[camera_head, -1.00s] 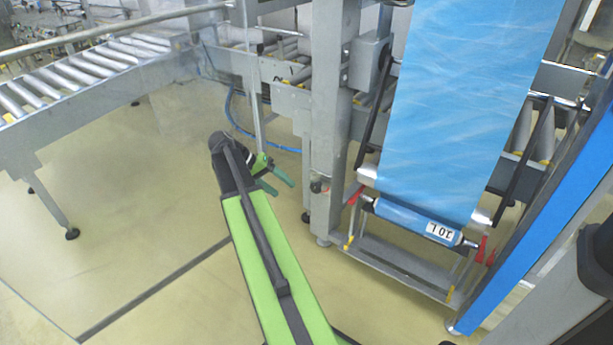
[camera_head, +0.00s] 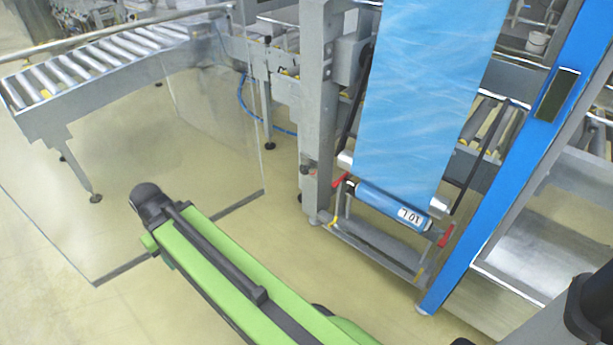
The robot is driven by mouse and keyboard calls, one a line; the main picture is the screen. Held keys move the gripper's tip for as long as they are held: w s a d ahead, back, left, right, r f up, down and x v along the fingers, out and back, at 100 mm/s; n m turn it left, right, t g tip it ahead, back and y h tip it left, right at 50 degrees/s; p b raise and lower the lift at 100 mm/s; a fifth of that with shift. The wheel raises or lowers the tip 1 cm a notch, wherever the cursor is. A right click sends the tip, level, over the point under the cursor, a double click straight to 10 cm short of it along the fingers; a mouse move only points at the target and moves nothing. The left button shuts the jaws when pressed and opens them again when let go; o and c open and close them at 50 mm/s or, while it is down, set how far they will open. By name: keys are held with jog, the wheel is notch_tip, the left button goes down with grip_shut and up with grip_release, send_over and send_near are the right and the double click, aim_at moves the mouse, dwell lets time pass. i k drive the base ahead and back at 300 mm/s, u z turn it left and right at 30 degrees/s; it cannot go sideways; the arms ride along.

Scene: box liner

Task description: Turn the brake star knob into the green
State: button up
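My green and black arm reaches in from the bottom of the view to the left of the machine. My gripper's fingers do not show. I cannot make out a star knob or a green zone for sure. A small dark knob-like part (camera_head: 306,170) sits low on the grey upright post (camera_head: 314,110). A blue film roll (camera_head: 385,204), labelled "10 L", lies low in the machine frame, with a blue film web (camera_head: 420,100) rising from it. A red lever (camera_head: 341,180) is at the roll's left end and another red lever (camera_head: 446,236) is at its right end.
A roller conveyor (camera_head: 95,68) stands at the back left. A clear panel (camera_head: 210,130) hangs between it and the machine. A blue post (camera_head: 515,150) stands right of the roll. The floor (camera_head: 290,240) in front of the machine is clear.

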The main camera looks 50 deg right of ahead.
aim_at(304, 170)
jog(key=k, duration=1.15)
jog(key=u, duration=0.55)
jog(key=i, duration=1.5)
jog(key=z, duration=0.05)
